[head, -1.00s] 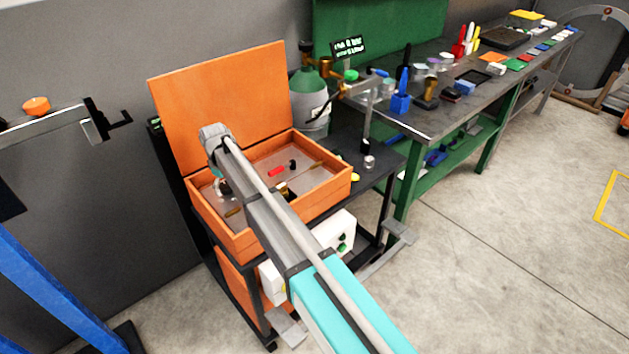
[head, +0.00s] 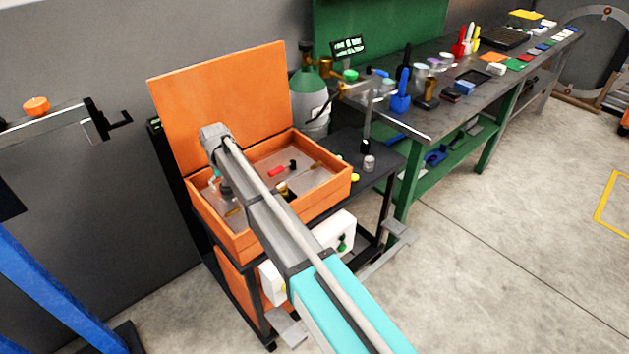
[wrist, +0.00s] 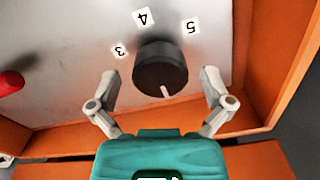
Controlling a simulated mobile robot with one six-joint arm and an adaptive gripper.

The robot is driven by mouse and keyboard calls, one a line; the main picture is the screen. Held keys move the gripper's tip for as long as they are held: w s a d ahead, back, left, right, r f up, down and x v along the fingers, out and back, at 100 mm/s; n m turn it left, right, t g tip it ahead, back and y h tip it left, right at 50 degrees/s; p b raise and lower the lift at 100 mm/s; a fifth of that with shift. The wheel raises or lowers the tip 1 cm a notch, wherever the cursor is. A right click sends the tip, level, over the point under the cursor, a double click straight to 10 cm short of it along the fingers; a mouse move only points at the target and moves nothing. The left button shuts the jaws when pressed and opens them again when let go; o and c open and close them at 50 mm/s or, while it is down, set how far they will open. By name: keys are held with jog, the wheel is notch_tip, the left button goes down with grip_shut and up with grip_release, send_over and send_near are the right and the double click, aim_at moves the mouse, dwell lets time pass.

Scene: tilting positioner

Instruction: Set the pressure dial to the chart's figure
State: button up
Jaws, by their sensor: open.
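The pressure dial (wrist: 160,68) is a dark round knob on a pale panel in the wrist view. Its light pointer mark (wrist: 165,91) is on the side toward my gripper, away from the labels. White labels 3 (wrist: 120,51), 4 (wrist: 143,18) and 5 (wrist: 190,26) show upside down around the far side. My gripper (wrist: 159,78) is open, one finger on each side of the knob; I cannot tell whether they touch it. In the head view my arm hides the dial. A small dark sign (head: 348,48), possibly the chart, stands behind; its text is unreadable.
The dial's panel lies inside an orange box (head: 325,185) with its lid (head: 220,100) raised behind. A red part (wrist: 10,82) is at the panel's left. A green gas cylinder (head: 308,88) and a cluttered workbench (head: 440,118) stand to the right.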

jog(key=m, duration=1.4)
jog(key=shift+r+m, duration=0.25)
jog(key=shift+m, duration=0.15)
notch_tip(320, 180, up, 14)
jog(key=f+p, duration=0.1)
jog(key=p, duration=1.3)
jog(key=s+d+f+n+b, duration=0.2)
jog(key=s+d, duration=0.1)
jog(key=d, duration=1.1)
jog(key=s+d+f+n+b, duration=0.3)
jog(key=d, duration=1.1)
jog(key=shift+s+b, duration=0.2)
jog(key=shift+b, duration=0.1)
jog(key=shift+d, duration=0.1)
jog(key=s+d+n, duration=0.4)
jog(key=s+d, duration=1)
jog(key=d, duration=0.5)
jog(key=shift+s+d+n, duration=0.15)
jog(key=shift+s+n, duration=0.15)
jog(key=shift+s, duration=0.05)
